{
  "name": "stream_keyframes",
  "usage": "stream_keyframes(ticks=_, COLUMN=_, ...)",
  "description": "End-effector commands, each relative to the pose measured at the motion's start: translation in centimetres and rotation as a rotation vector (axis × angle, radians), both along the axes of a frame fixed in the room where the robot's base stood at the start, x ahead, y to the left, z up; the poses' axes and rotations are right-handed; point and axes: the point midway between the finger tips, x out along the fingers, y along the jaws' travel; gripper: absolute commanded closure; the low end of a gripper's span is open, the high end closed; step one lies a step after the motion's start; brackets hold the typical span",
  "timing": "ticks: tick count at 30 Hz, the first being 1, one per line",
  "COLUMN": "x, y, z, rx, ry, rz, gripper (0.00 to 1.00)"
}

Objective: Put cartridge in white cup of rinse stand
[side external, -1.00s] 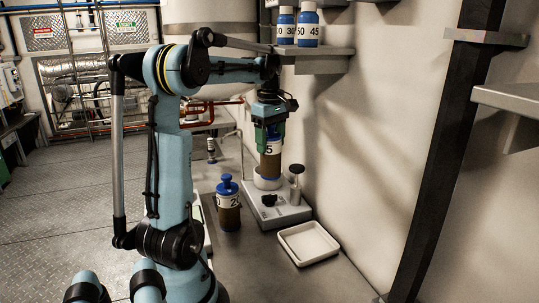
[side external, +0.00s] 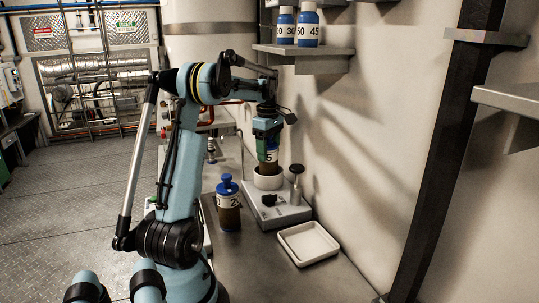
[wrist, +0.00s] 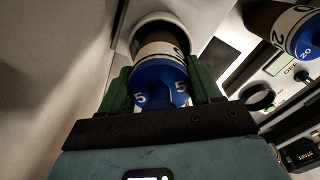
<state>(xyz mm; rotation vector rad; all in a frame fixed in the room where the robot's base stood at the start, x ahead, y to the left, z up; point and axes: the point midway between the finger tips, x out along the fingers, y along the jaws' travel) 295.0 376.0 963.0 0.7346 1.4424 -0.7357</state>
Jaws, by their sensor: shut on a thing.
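The cartridge (side external: 268,158) has a brown body, a white band marked 5 and a blue cap. My gripper (side external: 267,150) is shut on it from above. In the wrist view, the green fingers of my gripper (wrist: 160,82) flank the blue cap of the cartridge (wrist: 158,78). The white cup (side external: 267,181) sits on the rinse stand (side external: 282,214). The cartridge is upright, with its lower end inside the cup's rim, which also shows in the wrist view (wrist: 138,32). The cup's floor and the cartridge's bottom are hidden.
Another cartridge (side external: 228,204), blue-capped and marked 20, stands on the bench left of the stand. A post with a dark round top (side external: 296,171) rises right of the cup. An empty white tray (side external: 308,243) lies in front. Blue bottles (side external: 308,28) stand on a wall shelf.

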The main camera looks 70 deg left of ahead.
Motion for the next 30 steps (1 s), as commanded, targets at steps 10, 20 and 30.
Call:
stream_keyframes(ticks=10, x=0.0, y=-0.02, z=-0.4, rx=0.0, ry=0.0, rz=-0.001, gripper=0.78)
stream_keyframes(ticks=20, x=0.0, y=-0.02, z=-0.7, rx=0.0, ry=0.0, rz=-0.001, gripper=0.11)
stream_keyframes(ticks=30, x=0.0, y=-0.03, z=-0.26, rx=0.0, ry=0.0, rz=-0.001, gripper=0.11)
